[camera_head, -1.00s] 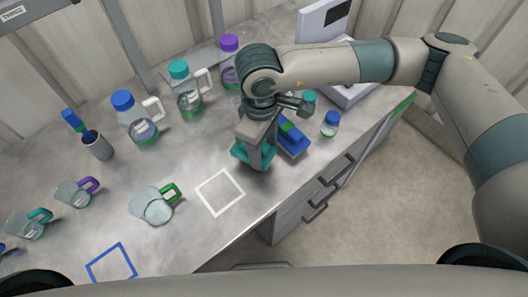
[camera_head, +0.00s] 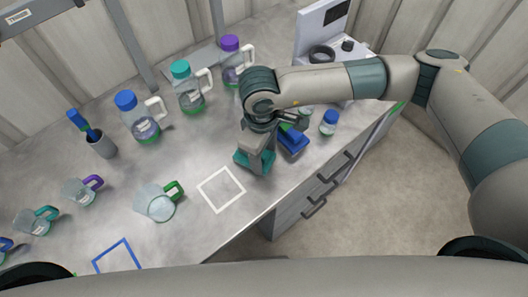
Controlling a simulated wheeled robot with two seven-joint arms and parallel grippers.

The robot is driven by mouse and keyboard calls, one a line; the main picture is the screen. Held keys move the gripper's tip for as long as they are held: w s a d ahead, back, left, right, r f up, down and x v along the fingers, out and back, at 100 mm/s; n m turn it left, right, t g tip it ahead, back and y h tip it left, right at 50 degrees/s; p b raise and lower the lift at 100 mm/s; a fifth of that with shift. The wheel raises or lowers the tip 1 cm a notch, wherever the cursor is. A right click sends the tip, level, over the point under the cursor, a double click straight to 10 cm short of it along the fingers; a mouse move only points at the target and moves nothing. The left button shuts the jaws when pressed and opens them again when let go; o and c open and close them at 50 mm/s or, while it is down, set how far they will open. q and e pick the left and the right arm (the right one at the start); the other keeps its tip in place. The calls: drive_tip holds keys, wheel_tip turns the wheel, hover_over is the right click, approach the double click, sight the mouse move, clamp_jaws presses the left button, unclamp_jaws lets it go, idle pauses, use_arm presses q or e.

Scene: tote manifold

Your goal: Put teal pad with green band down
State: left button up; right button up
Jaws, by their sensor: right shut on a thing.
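The teal pad (camera_head: 252,163) shows under my right gripper (camera_head: 256,148), near the front edge of the grey worktop. The gripper points down and is shut on the pad, covering much of it. I cannot make out the green band on the pad or tell whether its underside touches the worktop. A white square outline (camera_head: 221,189) lies just left of the pad, apart from it. My left gripper is not in view.
A blue block with a green part (camera_head: 293,142) stands close to the pad's right. A blue-capped jar (camera_head: 328,122) is beyond it. A green-handled jug (camera_head: 158,203) lies left of the white outline. A blue outline (camera_head: 117,257) is at the front left.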

drive_tip(key=shift+f, duration=0.15)
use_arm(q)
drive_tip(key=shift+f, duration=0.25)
use_arm(e)
drive_tip(key=o, duration=1.4)
drive_tip(key=shift+r, duration=0.4)
drive_tip(key=r+b, duration=0.2)
drive_tip(key=r, duration=0.3)
drive_tip(key=r+b, duration=0.2)
drive_tip(key=r, duration=0.3)
drive_tip(key=shift+w+a+b, duration=0.15)
drive_tip(key=shift+a+b, duration=0.05)
drive_tip(key=shift+b, duration=0.15)
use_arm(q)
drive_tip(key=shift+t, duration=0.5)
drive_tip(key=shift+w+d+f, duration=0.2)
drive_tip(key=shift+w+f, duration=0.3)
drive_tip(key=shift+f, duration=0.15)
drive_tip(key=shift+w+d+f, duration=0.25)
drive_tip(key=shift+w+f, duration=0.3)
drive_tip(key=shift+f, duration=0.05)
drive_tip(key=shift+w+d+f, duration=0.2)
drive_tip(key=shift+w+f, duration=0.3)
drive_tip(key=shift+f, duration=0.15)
use_arm(e)
drive_tip(key=shift+r, duration=0.75)
